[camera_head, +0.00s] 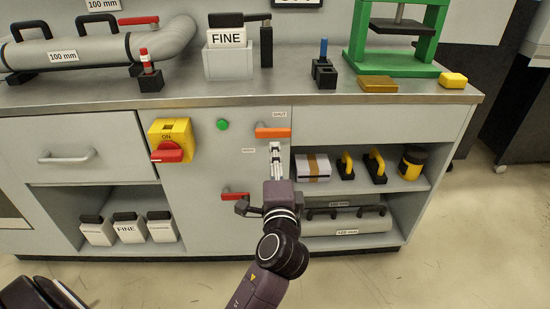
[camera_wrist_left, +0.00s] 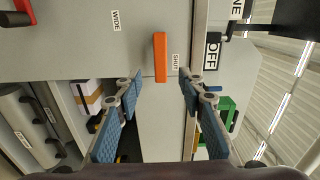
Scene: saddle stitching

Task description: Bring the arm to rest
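My left gripper (camera_head: 277,152) is in front of the grey cabinet front, just below the orange handle (camera_head: 272,132) with the SHUT label over it. In the left wrist view the left gripper (camera_wrist_left: 160,88) has its two blue-padded fingers spread apart with nothing held between them. The orange handle (camera_wrist_left: 160,57) shows beyond the fingertips, lined up with the gap, and looks clear of both fingers. My left arm comes up from the bottom of the head view. My right gripper is not in view.
A red handle (camera_head: 235,196) is beside my wrist. A yellow switch with a red knob (camera_head: 168,150) is to the left. An open shelf (camera_head: 405,184) with a box and yellow-black items is at right. The steel countertop (camera_head: 285,92) is above; the floor in front is clear.

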